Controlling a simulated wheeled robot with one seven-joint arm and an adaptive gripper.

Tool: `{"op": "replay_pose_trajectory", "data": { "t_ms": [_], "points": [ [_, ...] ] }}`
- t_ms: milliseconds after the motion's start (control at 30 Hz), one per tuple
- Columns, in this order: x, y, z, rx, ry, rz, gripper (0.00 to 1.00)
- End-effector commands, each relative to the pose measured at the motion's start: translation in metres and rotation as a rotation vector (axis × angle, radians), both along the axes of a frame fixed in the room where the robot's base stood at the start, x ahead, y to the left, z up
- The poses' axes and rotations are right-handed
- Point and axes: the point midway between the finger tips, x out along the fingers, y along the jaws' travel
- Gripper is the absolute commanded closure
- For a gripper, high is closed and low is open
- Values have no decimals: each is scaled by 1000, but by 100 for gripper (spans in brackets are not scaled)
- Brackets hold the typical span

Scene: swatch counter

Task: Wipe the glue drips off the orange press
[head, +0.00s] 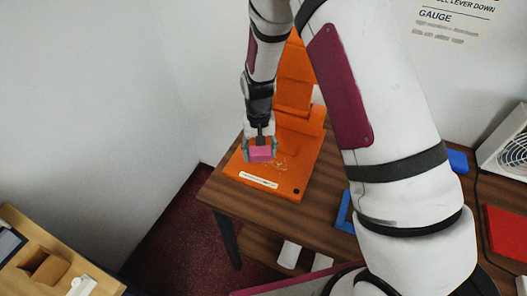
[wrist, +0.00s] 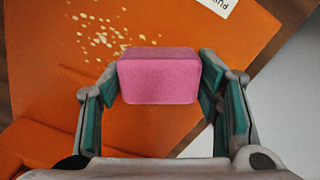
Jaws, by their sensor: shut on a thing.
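The orange press (head: 284,184) stands on a brown wooden table, with its flat base at the front and its upright part behind. Pale glue drips (wrist: 104,38) are scattered on the base in the wrist view; in the head view they show as a faint patch (head: 281,164). My gripper (head: 260,150) is shut on a pink sponge (wrist: 158,76), whose sides sit between the two fingers. The sponge is over the base, beside the drips. I cannot tell whether it touches the surface. My arm hides part of the press.
A wall is close to the left of the table (head: 213,190). A blue frame (head: 343,211), a red object (head: 507,232) and a white vented box (head: 509,148) lie to the right. Another wooden surface (head: 99,279) is at lower left.

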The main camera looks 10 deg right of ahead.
Motion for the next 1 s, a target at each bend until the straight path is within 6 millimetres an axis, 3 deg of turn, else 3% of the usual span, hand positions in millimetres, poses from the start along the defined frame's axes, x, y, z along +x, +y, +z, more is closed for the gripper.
{"op": "replay_pose_trajectory", "data": {
  "t_ms": [33, 100, 133, 200, 333, 1000],
  "points": [
    [10, 12, 1, 11, -22, 10, 72],
    [13, 17, 2, 13, -25, 12, 77],
    [14, 18, 3, 14, -26, 12, 76],
    [14, 20, 5, 16, -28, 13, 85],
    [13, 19, 7, 17, -28, 12, 86],
    [-13, -18, 7, 10, -20, 8, 87]
  ]
}}
